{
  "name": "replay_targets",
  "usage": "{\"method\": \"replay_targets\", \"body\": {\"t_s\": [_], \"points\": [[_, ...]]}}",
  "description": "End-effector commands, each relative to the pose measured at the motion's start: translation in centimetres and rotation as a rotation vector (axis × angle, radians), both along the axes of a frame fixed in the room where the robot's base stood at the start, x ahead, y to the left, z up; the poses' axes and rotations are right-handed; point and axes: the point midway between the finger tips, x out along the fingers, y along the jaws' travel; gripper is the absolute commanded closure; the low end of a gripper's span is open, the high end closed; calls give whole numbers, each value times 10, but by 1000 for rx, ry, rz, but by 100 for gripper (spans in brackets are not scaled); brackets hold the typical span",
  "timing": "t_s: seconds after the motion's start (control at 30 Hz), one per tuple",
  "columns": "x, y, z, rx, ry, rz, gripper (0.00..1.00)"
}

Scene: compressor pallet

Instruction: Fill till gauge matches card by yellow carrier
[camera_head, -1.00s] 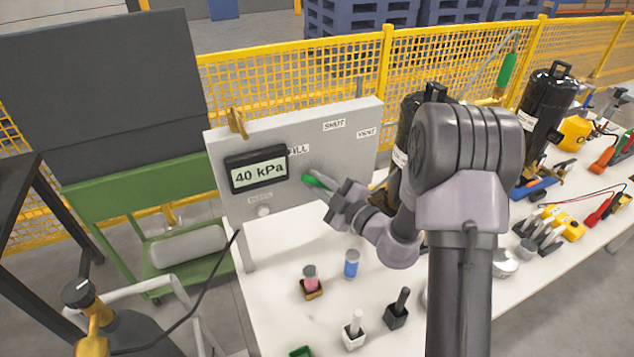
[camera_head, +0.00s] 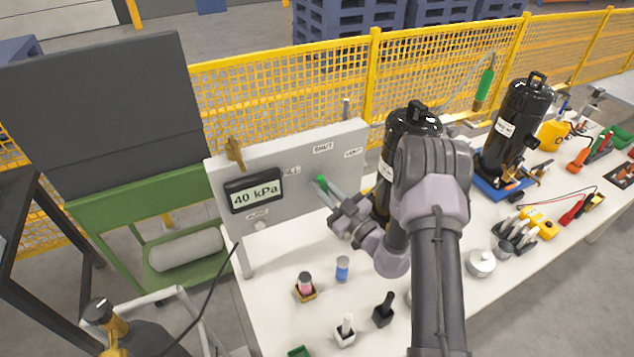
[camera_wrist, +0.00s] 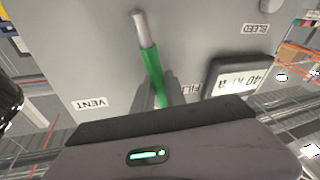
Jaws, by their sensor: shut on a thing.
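A grey panel (camera_head: 355,140) carries a gauge (camera_head: 253,194) reading "40 kPa" and labels for FILL (camera_head: 291,170), SHUT (camera_head: 323,147) and VENT (camera_head: 353,153). My gripper (camera_head: 335,205) is shut on the green-handled lever (camera_head: 321,184) at the panel. In the wrist view the green handle (camera_wrist: 154,75) runs up from between my fingers (camera_wrist: 162,97) to a bare metal end, and the gauge (camera_wrist: 237,78) shows beside it. A yellow block (camera_head: 540,222) lies at right. I cannot make out a card with a reading.
Two black compressors stand behind my arm; the right one (camera_head: 515,125) sits on a blue base. A blue vial (camera_head: 342,268) and tools (camera_head: 383,310) stand on the white table (camera_head: 275,270). A yellow fence (camera_head: 300,95) runs behind.

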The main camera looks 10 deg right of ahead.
Motion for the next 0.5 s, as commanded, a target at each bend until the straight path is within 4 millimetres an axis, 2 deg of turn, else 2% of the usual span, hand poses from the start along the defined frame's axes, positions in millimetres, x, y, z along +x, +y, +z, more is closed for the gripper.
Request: {"method": "replay_targets", "body": {"t_s": [0.2, 0.5], "points": [[2, -11, 3, 128, 27, -2, 100], [3, -18, 2, 225, 45, -1, 100]]}}
